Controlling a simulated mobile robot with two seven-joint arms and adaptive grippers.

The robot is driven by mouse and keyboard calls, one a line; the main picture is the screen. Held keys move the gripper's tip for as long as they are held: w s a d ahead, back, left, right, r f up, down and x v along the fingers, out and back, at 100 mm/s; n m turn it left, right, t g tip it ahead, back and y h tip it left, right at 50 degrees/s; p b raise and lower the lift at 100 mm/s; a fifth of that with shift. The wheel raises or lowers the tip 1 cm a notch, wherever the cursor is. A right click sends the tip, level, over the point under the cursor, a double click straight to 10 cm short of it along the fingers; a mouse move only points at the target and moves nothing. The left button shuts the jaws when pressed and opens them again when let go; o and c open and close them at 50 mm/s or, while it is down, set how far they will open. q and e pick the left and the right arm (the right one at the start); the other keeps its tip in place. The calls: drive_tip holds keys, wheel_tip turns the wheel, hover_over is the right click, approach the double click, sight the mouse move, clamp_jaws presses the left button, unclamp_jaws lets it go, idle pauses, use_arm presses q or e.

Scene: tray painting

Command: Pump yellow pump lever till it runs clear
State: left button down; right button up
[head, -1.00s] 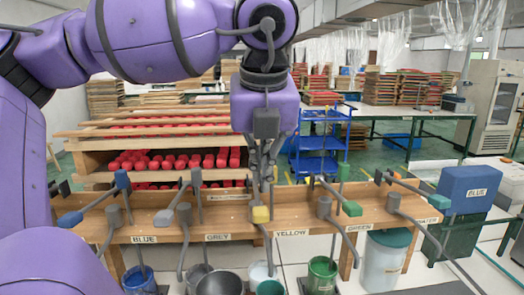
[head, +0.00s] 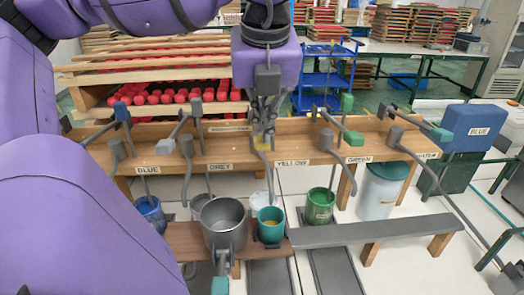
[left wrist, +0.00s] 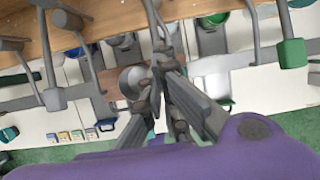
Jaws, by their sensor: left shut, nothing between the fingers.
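The yellow pump lever (head: 262,142) stands on the wooden bench above the YELLOW label, partly hidden by my left gripper (head: 264,122). That gripper points down with its fingers shut and nothing between them. Its tips are at the lever's yellow end; I cannot tell whether they touch. The fingers also show in the left wrist view (left wrist: 158,85), where the yellow end is not clearly seen. A teal cup (head: 271,234) stands below the yellow pump's grey spout (head: 267,178), with a yellowish patch inside. Whether liquid is flowing is too small to tell. My right gripper is not in view.
Grey lever (head: 165,146) and green lever (head: 353,138) flank the yellow one along the bench (head: 225,148). A grey pot (head: 223,218) stands left of the teal cup, a green bucket (head: 320,208) to its right. A low grey plank (head: 375,230) lies further right.

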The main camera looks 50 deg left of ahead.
sight(262, 149)
use_arm(q)
drive_tip(key=shift+f, duration=4.25)
drive_tip(key=shift+r, duration=5.3)
drive_tip(key=shift+f, duration=0.1)
